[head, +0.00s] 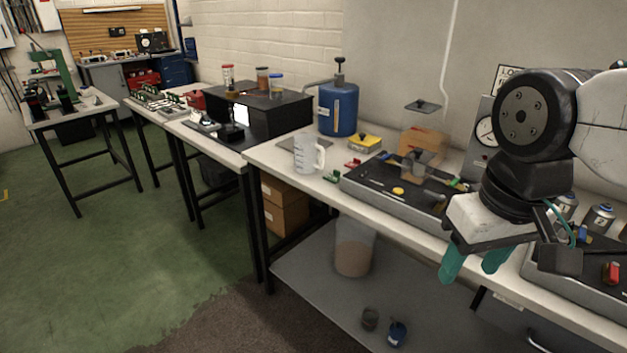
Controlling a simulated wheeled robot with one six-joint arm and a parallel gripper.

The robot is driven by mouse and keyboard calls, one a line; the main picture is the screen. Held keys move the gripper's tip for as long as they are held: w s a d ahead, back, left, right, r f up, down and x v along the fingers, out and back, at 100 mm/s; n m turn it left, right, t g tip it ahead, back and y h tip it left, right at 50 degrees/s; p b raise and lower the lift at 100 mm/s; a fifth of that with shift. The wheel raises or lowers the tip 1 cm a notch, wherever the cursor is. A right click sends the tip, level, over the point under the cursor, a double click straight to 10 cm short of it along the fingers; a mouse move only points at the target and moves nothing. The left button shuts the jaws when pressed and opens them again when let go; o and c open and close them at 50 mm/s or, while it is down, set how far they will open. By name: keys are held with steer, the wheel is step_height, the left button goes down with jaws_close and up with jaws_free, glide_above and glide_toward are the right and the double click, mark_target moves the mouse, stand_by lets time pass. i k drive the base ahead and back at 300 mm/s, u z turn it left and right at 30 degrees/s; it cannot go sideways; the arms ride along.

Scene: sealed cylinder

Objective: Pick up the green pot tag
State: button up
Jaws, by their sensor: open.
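A small green piece (332,176) lies on the white bench top, just right of the foot of the clear measuring jug (306,154). It looks like the green pot tag, but it is too small to be sure.
A small red piece (352,163) and a yellow box (365,144) lie behind the green piece. The black-topped tray (400,197) is to its right. A blue canister (338,108) stands behind. The lower shelf (340,300) holds a clear container. Open green floor is at left.

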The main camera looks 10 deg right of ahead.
mark_target(334, 178)
steer(key=k, duration=0.6)
steer(key=u, duration=0.35)
steer(key=i, duration=1.7)
steer(key=z, duration=0.65)
